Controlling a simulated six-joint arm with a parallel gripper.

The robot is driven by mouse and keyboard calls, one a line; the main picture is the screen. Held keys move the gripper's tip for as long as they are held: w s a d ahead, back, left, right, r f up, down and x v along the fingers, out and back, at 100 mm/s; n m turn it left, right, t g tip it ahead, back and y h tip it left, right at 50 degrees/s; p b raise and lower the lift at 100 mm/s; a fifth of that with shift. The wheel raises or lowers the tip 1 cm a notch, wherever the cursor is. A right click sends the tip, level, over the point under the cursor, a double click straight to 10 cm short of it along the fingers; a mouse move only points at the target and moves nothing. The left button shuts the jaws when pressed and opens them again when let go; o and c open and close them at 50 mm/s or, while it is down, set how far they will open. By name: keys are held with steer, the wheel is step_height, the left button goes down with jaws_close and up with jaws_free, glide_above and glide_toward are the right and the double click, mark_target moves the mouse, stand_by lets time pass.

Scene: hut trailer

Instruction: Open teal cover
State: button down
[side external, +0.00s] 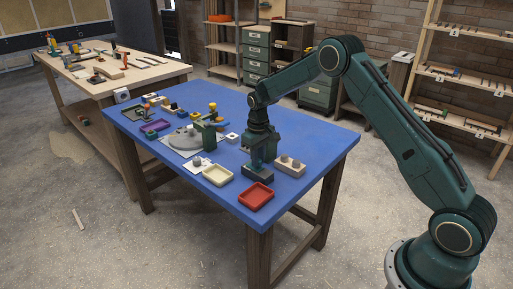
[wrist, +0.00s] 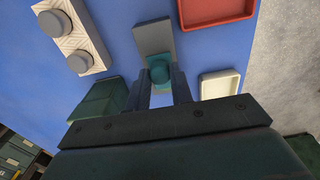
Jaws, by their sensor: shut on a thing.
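The teal cover (wrist: 159,72), with a rounded knob, shows between my fingers in the wrist view. It is on a grey box (wrist: 151,36), which also shows as a dark grey block (side external: 257,174) on the blue table in the side external view. My gripper (side external: 259,159) points down over this box. In the wrist view my gripper (wrist: 159,84) is shut on the teal cover, one finger on each side. My fingers and hand hide much of the cover, so I cannot tell whether it is raised or tilted.
A red tray (side external: 257,196) and a cream tray (side external: 217,175) lie close to the box. A pale block with two round knobs (side external: 289,166) stands to its right. A grey round fixture (side external: 184,139) and small parts crowd the left. The table's back right is clear.

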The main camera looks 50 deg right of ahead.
mark_target(267, 174)
steer(key=shift+s, duration=1.95)
steer(key=c, duration=1.2)
jaws_free()
steer(key=shift+c, duration=0.2)
steer(key=shift+r, duration=0.1)
step_height(267, 174, up, 14)
